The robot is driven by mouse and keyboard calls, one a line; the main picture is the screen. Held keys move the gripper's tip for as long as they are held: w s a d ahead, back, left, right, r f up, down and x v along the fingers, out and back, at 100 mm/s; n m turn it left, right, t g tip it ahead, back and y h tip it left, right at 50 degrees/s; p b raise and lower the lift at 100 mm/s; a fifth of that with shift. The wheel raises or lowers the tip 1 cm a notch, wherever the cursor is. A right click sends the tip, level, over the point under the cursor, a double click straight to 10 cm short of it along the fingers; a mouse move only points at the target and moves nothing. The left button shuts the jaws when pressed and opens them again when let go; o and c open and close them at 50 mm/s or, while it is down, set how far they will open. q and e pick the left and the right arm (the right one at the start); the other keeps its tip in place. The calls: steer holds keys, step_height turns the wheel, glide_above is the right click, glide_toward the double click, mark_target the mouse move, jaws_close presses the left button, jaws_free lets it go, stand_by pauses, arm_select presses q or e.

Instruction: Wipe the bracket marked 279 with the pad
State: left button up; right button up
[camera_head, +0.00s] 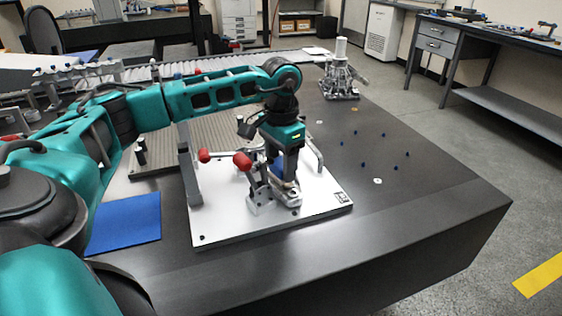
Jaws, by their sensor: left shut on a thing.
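My left gripper (284,172) points down over a white fixture plate (235,224) on the dark table. It is shut on a small blue thing (277,169), which looks like the pad and is mostly hidden by the fingers. Just below is a grey metal bracket (287,198), held among clamps on the plate. I cannot read a number on it, nor tell whether the pad touches it. My right gripper is out of view.
Red-handled clamps (242,161) stand close left of the gripper. A blue mat (127,222) lies left of the plate. A silver casting (341,77) stands at the back. Several small dark pieces (367,164) lie on the right; the table's front right is clear.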

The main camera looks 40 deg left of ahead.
arm_select(q)
steer(key=shift+f, duration=0.4)
stand_by(0.3)
